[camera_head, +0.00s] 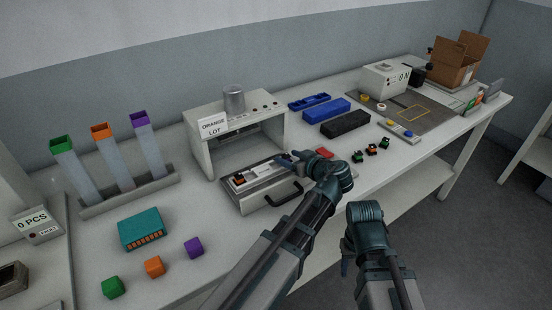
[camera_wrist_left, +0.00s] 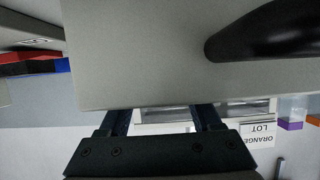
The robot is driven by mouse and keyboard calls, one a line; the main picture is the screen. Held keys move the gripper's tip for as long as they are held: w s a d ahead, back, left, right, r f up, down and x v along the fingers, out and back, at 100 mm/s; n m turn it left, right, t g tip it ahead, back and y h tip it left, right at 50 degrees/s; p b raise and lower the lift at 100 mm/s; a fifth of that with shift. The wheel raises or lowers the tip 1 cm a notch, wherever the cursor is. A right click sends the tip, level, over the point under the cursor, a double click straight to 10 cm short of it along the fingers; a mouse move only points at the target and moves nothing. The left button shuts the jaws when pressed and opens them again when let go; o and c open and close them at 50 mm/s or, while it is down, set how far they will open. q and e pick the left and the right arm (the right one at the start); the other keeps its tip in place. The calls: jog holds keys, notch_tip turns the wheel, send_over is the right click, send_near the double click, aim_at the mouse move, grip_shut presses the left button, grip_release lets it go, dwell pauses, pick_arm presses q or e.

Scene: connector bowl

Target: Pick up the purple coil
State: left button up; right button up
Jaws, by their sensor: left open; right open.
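In the head view, a small purple block (camera_head: 194,247), the only loose purple thing I can make out, lies on the near left of the table. Whether it is a coil is too small to tell. My left gripper (camera_head: 288,160) is over the pulled-out tray, to the right of the purple block and well apart from it. In the left wrist view its two fingers (camera_wrist_left: 163,118) are apart, with their tips hidden behind a grey panel. My right gripper (camera_head: 346,265) is low at the front, off the table edge; its fingers are barely visible.
An orange block (camera_head: 154,266) and a green block (camera_head: 112,287) lie near the purple one, with a teal box (camera_head: 141,232) behind. A tray (camera_head: 246,206) with a black handle (camera_head: 286,196) sticks out under the "ORANGE LOT" machine (camera_head: 204,148). Three tall tubes stand in a rack (camera_head: 130,193).

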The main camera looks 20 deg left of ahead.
pick_arm(q)
jog(key=shift+w+a+f, duration=0.15)
jog(key=shift+w+a, duration=0.05)
jog(key=shift+s+d, duration=0.1)
jog(key=shift+d, duration=0.05)
grip_shut()
pick_arm(e)
jog(key=shift+a+f, duration=0.1)
jog(key=shift+a, duration=0.15)
pick_arm(q)
jog(key=shift+r, duration=0.2)
notch_tip(320, 180, up, 10)
jog(key=p, duration=1)
pick_arm(e)
notch_tip(320, 180, up, 10)
